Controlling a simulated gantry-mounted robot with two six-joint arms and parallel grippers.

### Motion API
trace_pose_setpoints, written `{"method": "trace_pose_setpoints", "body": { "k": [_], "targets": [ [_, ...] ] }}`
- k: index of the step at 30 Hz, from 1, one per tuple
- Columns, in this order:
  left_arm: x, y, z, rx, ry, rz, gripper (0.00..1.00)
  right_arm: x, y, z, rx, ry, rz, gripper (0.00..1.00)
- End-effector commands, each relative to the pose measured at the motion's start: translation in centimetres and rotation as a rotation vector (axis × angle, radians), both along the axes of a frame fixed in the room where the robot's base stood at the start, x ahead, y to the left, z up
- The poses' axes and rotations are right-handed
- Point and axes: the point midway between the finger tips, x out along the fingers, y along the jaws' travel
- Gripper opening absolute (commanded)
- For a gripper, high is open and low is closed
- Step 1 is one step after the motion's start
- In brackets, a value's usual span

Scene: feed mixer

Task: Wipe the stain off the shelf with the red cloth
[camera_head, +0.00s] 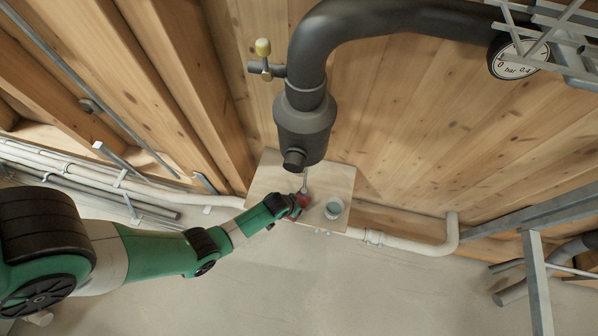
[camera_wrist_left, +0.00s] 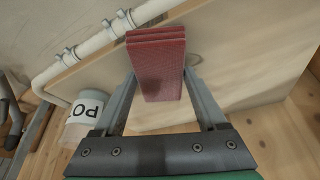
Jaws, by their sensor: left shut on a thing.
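The red cloth (camera_wrist_left: 157,66) is a folded, layered block between the two fingers of my left gripper (camera_wrist_left: 160,82), which is shut on it. In the head view the cloth (camera_head: 304,200) is a small red patch at the end of my left arm, at my left gripper (camera_head: 298,206). It is over the pale shelf (camera_head: 335,178); I cannot tell whether it touches the board. The shelf also shows behind the cloth in the wrist view (camera_wrist_left: 235,60). My right gripper is not in view.
A white pipe (camera_head: 410,246) runs along the shelf's front.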

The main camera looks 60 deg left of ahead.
Motion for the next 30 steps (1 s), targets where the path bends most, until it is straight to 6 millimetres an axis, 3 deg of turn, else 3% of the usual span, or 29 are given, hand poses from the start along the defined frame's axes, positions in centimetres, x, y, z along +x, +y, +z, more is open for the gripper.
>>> {"method": "trace_pose_setpoints", "body": {
  "k": [6,30],
  "targets": [
    [-1.8,1.5,0.3,-0.001,0.003,0.004,0.29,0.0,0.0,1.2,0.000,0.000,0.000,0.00],
    [-4.5,4.0,-0.1,0.001,0.000,0.000,0.29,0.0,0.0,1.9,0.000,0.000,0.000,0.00]
  ]
}}
